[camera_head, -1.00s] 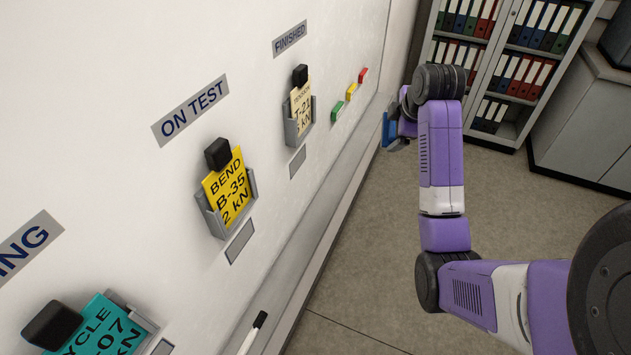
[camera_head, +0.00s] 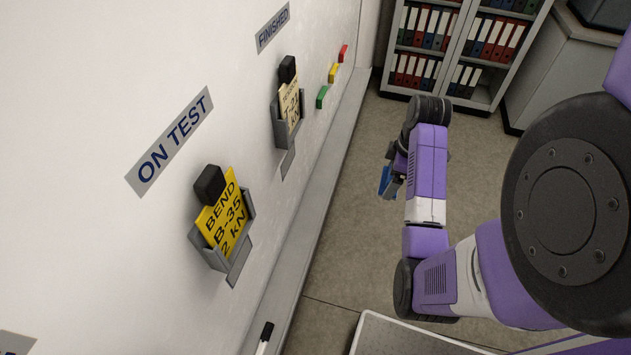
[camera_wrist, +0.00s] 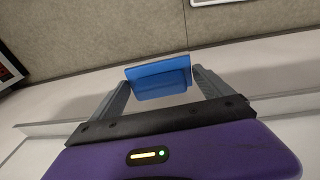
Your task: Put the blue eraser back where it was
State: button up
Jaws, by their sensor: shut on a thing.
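The blue eraser (camera_head: 384,181) is held in my gripper (camera_head: 391,177), off the floor and to the right of the whiteboard (camera_head: 90,80) and its ledge (camera_head: 300,245). In the wrist view the eraser (camera_wrist: 158,77) sits between the two grey fingers of my gripper (camera_wrist: 165,88), which is shut on it. The eraser is apart from the board and the ledge in the head view. My wrist partly hides it there.
Green (camera_head: 322,97), yellow (camera_head: 334,72) and red (camera_head: 343,53) magnets are on the board. Card holders carry a yellow card (camera_head: 225,215) and a cream card (camera_head: 290,108). A marker (camera_head: 265,338) lies on the ledge. A binder shelf (camera_head: 460,50) stands behind. Open floor lies between.

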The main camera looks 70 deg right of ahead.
jog(key=shift+y, duration=0.4)
jog(key=shift+w, duration=0.2)
jog(key=w, duration=0.6)
jog(key=w+a+f+b, duration=0.1)
jog(key=w, duration=0.5)
jog(key=w+b, duration=0.1)
jog(key=w, duration=0.6)
jog(key=shift+a+f, duration=0.3)
jog(key=shift+f, duration=0.05)
notch_tip(320, 180, down, 4)
jog(key=shift+f+p, duration=0.2)
jog(key=shift+p, duration=0.15)
jog(key=shift+w+f, duration=0.25)
jog(key=shift+f, duration=0.15)
jog(key=o, duration=0.9)
jog(key=shift+f, duration=0.1)
